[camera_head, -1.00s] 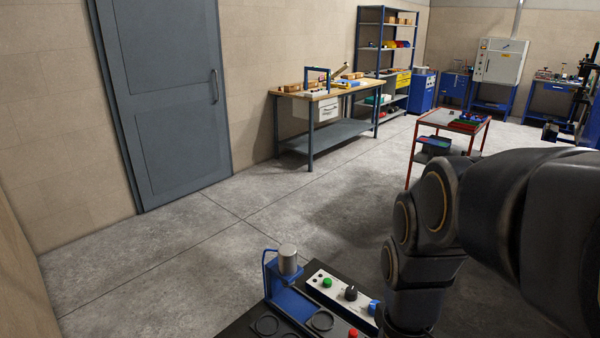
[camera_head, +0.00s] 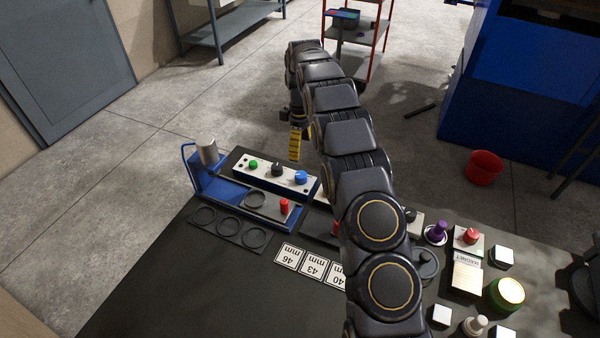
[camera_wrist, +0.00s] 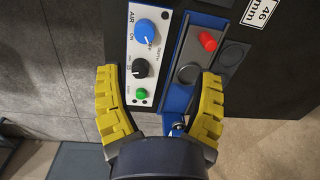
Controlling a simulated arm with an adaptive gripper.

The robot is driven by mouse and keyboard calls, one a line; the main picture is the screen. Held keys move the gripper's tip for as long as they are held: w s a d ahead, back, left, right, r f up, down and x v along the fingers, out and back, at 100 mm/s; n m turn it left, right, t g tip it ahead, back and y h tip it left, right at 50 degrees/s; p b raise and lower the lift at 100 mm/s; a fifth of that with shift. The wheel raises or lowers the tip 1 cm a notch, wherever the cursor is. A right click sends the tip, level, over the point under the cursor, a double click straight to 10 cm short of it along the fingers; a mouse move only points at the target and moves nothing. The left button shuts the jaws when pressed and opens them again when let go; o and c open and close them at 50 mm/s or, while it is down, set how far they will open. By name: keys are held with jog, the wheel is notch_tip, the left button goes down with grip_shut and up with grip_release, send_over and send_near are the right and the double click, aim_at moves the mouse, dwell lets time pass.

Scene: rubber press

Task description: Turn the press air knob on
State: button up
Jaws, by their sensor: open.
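The press air knob is a round blue knob with a white pointer line on the white control panel, seen in the head view (camera_head: 301,177). In the wrist view the air knob (camera_wrist: 148,32) is at upper centre, beside the label AIR and the marks ON and OFF; the pointer slants towards OFF. My gripper (camera_wrist: 158,75) is open and empty, its yellow fingers spread above the panel. The air knob lies beyond the fingertips, apart from them. In the head view the yellow fingers stand behind the panel, partly hidden by my arm.
A black depth knob (camera_head: 277,170) and a green button (camera_head: 253,165) share the panel. The blue press frame (camera_head: 212,180) with a grey cylinder stands left of it. A red peg (camera_head: 284,206) is in front. Blocks and small parts crowd the bench at right.

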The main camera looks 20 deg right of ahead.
jog(key=n, duration=0.1)
send_over(301, 174)
jog(key=f, duration=0.4)
jog(key=shift+w+d+f, duration=0.1)
jog(key=shift+w+f, duration=0.15)
jog(key=shift+f, duration=0.15)
jog(key=f, duration=0.7)
jog(key=shift+s+f, duration=0.2)
jog(key=shift+f, duration=0.15)
jog(key=c, duration=1.1)
